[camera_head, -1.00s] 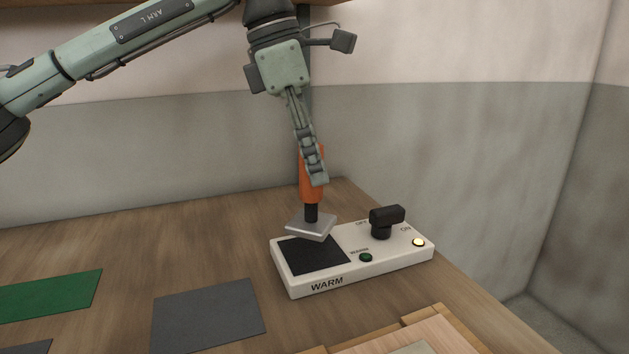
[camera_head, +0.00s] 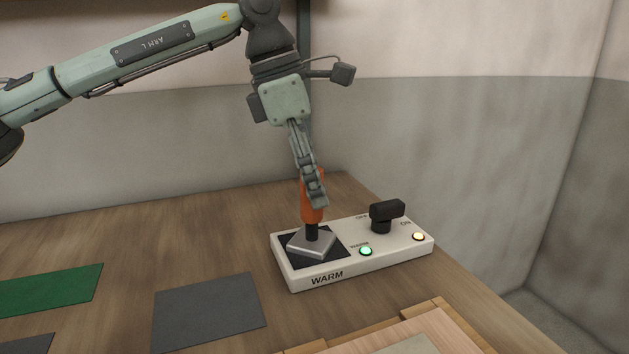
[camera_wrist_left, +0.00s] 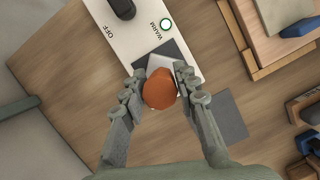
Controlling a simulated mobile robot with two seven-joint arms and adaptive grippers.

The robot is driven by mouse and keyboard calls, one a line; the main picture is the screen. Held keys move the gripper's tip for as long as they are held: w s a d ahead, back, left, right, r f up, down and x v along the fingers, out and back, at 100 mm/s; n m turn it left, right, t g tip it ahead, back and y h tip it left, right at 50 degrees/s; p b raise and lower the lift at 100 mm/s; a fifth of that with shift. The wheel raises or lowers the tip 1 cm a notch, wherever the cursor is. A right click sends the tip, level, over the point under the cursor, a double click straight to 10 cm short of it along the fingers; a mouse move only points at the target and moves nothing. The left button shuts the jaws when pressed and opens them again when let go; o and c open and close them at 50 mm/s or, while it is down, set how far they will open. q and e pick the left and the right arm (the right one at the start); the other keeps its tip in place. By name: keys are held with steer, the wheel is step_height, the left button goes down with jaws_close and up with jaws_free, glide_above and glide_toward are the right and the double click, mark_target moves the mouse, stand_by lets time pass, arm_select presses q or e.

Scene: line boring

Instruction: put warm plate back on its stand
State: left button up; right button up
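The warm plate is a flat grey metal plate (camera_head: 311,246) with an upright orange handle (camera_head: 309,214). It sits on the dark square pad (camera_head: 337,243) of the white stand (camera_head: 380,263) marked WARM. My left gripper (camera_head: 317,203) comes down from above, with its fingers at the handle. In the left wrist view the fingers (camera_wrist_left: 159,82) lie against both sides of the orange handle (camera_wrist_left: 159,92), and the grey plate (camera_wrist_left: 160,63) shows partly behind it. The green lamp (camera_head: 366,251) and the yellowish lamp (camera_head: 419,237) are lit. My right gripper is not in view.
A black knob (camera_head: 386,215) stands up on the stand's right half. Grey (camera_head: 209,310) and green (camera_head: 50,291) mats lie flat to the left. A wooden tray (camera_head: 437,309) is at the front right. A wall rises behind the table.

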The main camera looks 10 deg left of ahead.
arm_select(q)
steer(key=o, duration=0.4)
steer(key=shift+c, duration=0.2)
steer(key=shift+r, duration=0.15)
steer(key=shift+v, duration=1.05)
steer(key=v, duration=1)
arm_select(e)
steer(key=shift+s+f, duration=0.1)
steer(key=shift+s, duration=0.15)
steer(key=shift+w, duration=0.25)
